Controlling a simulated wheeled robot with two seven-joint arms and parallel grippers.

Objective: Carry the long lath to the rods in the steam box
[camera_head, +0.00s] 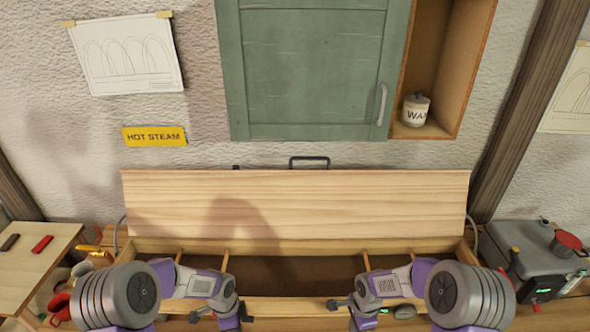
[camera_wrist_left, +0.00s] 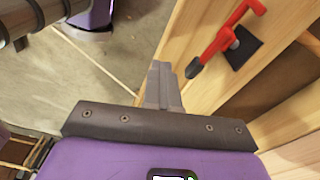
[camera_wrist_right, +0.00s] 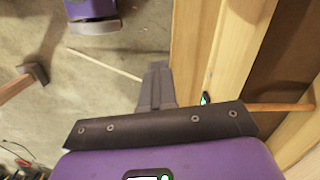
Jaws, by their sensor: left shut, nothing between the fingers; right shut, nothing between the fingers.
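The steam box stands open in the head view, its pale wooden lid (camera_head: 300,205) raised against the wall. Thin wooden rods (camera_head: 225,259) cross its dark inside; one rod shows in the right wrist view (camera_wrist_right: 282,107). My left gripper (camera_wrist_left: 163,85) is shut and empty beside the box's front wall. My right gripper (camera_wrist_right: 157,85) is shut and empty, also beside the front wall. In the head view both hands are low at the box's front edge, partly hidden by my arms. A thin pale strip (camera_wrist_left: 100,78) shows below; I cannot tell whether it is the long lath.
A red clamp (camera_wrist_left: 222,45) sits on the box's front. A grey boiler (camera_head: 535,262) with a red knob stands at the right, a small wooden table (camera_head: 30,265) at the left. A green cabinet (camera_head: 300,70) hangs above the lid. A mallet (camera_wrist_right: 22,80) lies below.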

